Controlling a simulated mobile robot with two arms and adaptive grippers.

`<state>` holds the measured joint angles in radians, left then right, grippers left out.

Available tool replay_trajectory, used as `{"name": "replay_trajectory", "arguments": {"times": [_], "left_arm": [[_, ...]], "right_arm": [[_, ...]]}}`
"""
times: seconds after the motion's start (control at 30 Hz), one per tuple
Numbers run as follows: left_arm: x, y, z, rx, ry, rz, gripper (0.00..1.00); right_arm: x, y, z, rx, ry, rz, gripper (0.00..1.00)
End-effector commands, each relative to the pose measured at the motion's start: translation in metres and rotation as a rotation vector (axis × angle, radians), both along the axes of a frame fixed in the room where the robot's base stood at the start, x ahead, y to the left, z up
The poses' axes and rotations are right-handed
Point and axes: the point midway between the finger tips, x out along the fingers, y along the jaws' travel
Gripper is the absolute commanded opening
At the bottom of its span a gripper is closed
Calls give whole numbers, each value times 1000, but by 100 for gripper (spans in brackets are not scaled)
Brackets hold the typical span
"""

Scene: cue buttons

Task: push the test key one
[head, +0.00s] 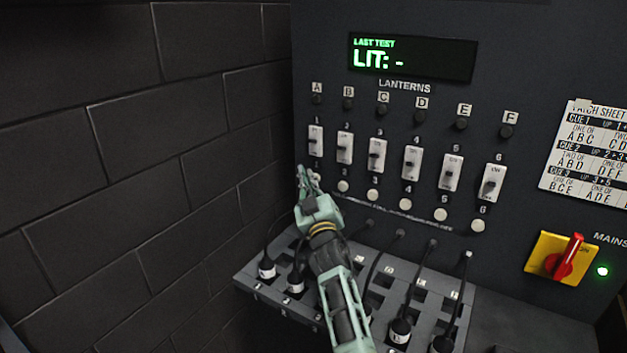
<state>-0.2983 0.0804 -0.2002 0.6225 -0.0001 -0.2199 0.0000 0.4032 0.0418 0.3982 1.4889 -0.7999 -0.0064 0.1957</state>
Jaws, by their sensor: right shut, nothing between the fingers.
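My right gripper (308,179) is shut and empty, with its fingertips at the left end of the row of round white test keys. Test key one is mostly hidden behind the fingertips, below switch 1 (315,141). I cannot tell whether the fingers touch it. Test keys 2 (343,186), 3 (373,195) and several more run down to the right, clear of the gripper. The display (412,57) reads "LAST TEST LIT: -". My left gripper is not in view.
A brick wall (120,140) stands close on the left. Below the keys, a patch shelf (250,281) holds several plugs with cables. A red mains switch (567,258) on a yellow plate and a patch sheet (590,150) are at the right.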

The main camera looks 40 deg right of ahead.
Motion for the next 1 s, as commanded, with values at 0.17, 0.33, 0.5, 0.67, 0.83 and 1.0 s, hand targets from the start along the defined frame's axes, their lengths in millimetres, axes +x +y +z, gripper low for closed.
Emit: {"name": "replay_trajectory", "arguments": {"times": [0.17, 0.33, 0.5, 0.67, 0.83, 1.0], "left_arm": [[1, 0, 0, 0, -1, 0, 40], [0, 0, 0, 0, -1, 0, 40], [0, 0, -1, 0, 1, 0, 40], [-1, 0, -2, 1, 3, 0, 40], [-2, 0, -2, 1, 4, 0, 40], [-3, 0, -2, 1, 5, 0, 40]], "right_arm": [[0, 0, 0, 0, 0, 0, 0], [0, 0, 0, 0, 0, 0, 0], [1, -3, 0, -1, 0, 0, 0], [3, -8, 1, -1, 0, 0, 0], [3, -8, 1, 0, 0, 0, 0], [3, -8, 0, 0, 0, 0, 0]]}}
